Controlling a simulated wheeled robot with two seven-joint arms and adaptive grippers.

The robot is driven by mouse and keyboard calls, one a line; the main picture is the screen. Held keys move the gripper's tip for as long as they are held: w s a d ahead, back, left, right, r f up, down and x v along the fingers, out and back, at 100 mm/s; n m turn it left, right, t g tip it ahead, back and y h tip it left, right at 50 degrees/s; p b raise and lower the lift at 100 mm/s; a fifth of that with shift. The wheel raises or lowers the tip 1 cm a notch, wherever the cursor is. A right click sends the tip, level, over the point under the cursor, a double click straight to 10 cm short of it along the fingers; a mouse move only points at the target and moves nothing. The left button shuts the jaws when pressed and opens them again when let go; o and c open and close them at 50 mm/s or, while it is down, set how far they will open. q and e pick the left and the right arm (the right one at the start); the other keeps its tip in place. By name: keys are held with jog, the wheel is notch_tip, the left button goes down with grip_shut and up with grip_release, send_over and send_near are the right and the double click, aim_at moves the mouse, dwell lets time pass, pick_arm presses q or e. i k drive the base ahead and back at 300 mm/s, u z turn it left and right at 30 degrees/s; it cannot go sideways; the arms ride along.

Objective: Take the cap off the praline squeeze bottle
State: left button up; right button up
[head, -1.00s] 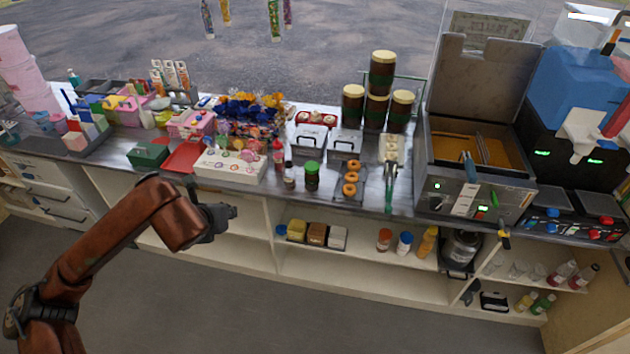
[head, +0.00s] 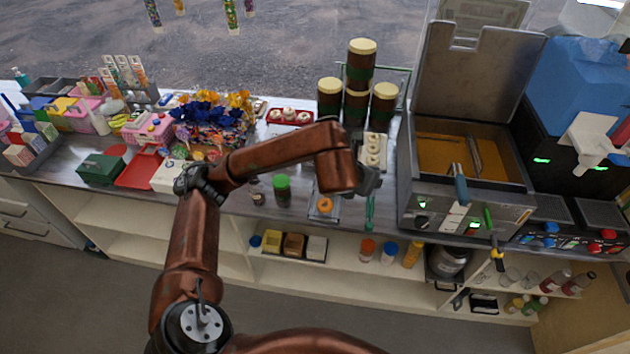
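I cannot tell for certain which bottle is the praline squeeze bottle. A small dark bottle with a pale top (head: 257,190) stands upright on the counter, left of a green-lidded jar (head: 282,190). On the shelf below stand an orange-capped bottle (head: 367,249), a blue-capped one (head: 389,252) and a yellow-orange one (head: 412,254). My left arm reaches across the counter. My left gripper (head: 371,181) is over the counter's front part, right of the jar, its fingers small and partly hidden, so its opening is unclear. My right gripper is out of view.
The steel fryer-like machine (head: 465,205) with a raised lid stands right of my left gripper. A tray with a doughnut (head: 325,205) lies just left of the gripper. My forearm hides part of the counter.

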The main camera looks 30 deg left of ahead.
aim_at(256, 186)
jog(key=z, duration=0.15)
jog(key=i, duration=0.75)
jog(key=u, duration=0.55)
jog(key=i, duration=0.7)
jog(key=u, duration=0.55)
